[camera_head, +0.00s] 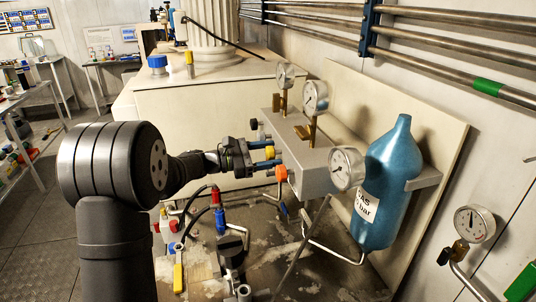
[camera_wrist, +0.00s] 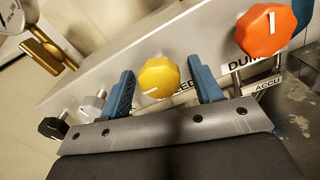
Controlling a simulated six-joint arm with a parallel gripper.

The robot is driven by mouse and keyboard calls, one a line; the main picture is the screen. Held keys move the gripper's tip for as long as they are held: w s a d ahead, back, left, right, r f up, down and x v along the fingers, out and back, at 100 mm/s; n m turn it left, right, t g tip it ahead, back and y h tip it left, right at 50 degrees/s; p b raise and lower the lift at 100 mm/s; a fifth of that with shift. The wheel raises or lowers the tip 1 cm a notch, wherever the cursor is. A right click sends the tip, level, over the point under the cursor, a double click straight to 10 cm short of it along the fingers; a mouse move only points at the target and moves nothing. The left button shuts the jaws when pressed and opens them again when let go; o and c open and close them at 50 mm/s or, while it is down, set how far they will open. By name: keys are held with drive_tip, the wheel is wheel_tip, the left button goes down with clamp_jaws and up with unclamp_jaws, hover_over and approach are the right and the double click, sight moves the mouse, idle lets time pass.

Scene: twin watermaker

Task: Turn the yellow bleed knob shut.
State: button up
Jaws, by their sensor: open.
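The yellow bleed knob (camera_wrist: 160,75) sits on the grey manifold block in the wrist view, a faceted knob with a white mark toward its lower left. It also shows in the head view (camera_head: 270,152). My gripper (camera_wrist: 160,68) is open, with one blue finger on each side of the knob. Small gaps show between the fingers and the knob, so it is not clamped. The label beneath the knob is partly hidden; "ED" is readable.
An orange knob (camera_wrist: 262,31) with a white mark stands right of the yellow one, by "DUM" and "ACCU" labels. Gauges (camera_head: 315,97) and a blue bottle (camera_head: 388,185) flank the grey block (camera_head: 312,172).

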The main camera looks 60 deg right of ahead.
drive_tip(key=c, duration=1)
drive_tip(key=shift+m, duration=0.4)
drive_tip(key=m, duration=0.3)
drive_tip(key=shift+m, duration=0.4)
drive_tip(key=m, duration=0.4)
drive_tip(key=shift+m, duration=0.3)
drive_tip(key=m, duration=0.8)
drive_tip(key=shift+m, duration=0.3)
